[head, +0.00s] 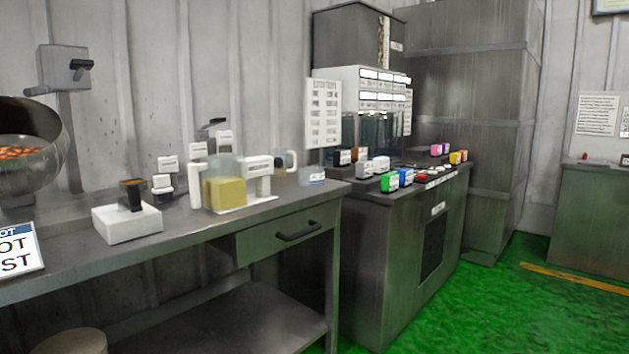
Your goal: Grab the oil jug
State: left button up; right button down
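A clear jug holding yellow liquid (226,193), which looks like the oil jug, stands upright on the grey workbench (75,252). A white upright piece (195,186) is at its left side; I cannot tell whether it is the jug's handle. A white labelled stand (258,170) is close to its right, partly overlapping it in view. A pale handled vessel (291,160) shows farther right, behind the stand. Neither of my grippers is in the head view, and nothing is seen touching the jug.
A white block with a dark top piece (127,221) and small labelled blocks stand left of the jug. A metal drum (30,150) and a sign (18,250) are at the far left. A drawer handle (299,231) sticks out in front. Green floor is clear at right.

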aim_at(282, 152)
jog(key=i+l, duration=0.2)
jog(key=l, duration=0.15)
jog(key=i+l+u, duration=0.1)
jog(key=i+l, duration=0.15)
jog(key=l, duration=0.15)
jog(key=i+l, duration=0.2)
jog(key=l, duration=0.15)
jog(key=i+l+u, duration=0.1)
jog(key=l, duration=0.3)
jog(key=i+l, duration=0.25)
jog(key=l, duration=0.15)
jog(key=i+l+u, duration=0.1)
jog(key=l, duration=0.3)
jog(key=i+l, duration=0.3)
jog(key=l, duration=0.15)
jog(key=i+l+u, duration=0.1)
jog(key=l, duration=0.3)
jog(key=i, duration=0.05)
